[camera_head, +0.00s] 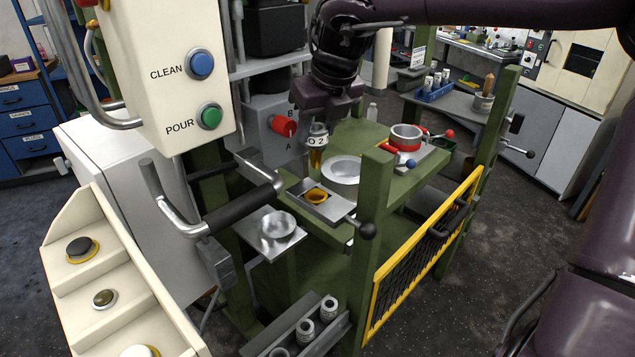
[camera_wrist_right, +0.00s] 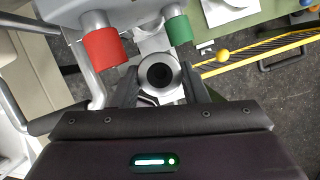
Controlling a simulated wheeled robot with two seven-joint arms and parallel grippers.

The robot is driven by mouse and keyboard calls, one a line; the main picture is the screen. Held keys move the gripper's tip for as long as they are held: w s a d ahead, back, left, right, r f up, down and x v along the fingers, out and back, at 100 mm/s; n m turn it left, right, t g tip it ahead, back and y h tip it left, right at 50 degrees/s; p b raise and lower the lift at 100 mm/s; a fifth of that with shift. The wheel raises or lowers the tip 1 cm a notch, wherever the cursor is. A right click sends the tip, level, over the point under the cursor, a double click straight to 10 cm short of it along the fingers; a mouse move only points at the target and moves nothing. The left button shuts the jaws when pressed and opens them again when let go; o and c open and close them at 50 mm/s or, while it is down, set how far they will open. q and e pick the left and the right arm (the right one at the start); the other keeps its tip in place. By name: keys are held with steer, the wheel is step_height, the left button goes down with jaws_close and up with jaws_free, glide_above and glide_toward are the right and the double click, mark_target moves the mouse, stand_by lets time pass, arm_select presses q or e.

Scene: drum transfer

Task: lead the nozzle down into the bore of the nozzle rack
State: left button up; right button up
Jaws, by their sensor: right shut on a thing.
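The nozzle (camera_head: 316,160) is brass-coloured below a light collar marked "2". My right gripper (camera_head: 318,122) is shut around its upper part and holds it roughly upright. In the right wrist view, the nozzle's round grey top (camera_wrist_right: 160,74) with a dark centre sits between the fingers of my right gripper (camera_wrist_right: 160,92). A grey plate (camera_head: 338,207) with an orange-rimmed round opening (camera_head: 317,196), which looks like the nozzle rack and its bore, lies below the nozzle. The nozzle's lower end appears above the opening; the exact gap and alignment are unclear. My left gripper is out of view.
A shallow metal dish (camera_head: 342,168) sits right behind the plate. A red knob (camera_head: 284,126) is close left of my right gripper, and a green knob (camera_wrist_right: 179,30) shows in the wrist view. A green post (camera_head: 373,195) and black-gripped handle (camera_head: 238,211) stand nearby.

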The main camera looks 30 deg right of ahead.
mark_target(319, 163)
step_height(319, 163, down, 7)
steer(key=shift+d+f+p, duration=0.1)
steer(key=shift+f+p, duration=0.1)
steer(key=shift+p, duration=0.3)
steer(key=shift+f, duration=0.55)
step_height(319, 163, down, 4)
steer(key=shift+r, duration=0.25)
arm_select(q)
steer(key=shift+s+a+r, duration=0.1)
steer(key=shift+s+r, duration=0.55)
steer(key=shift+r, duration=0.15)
arm_select(e)
steer(key=shift+f, duration=0.15)
steer(key=o, duration=1)
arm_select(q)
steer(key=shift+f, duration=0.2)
arm_select(e)
steer(key=shift+o, duration=0.2)
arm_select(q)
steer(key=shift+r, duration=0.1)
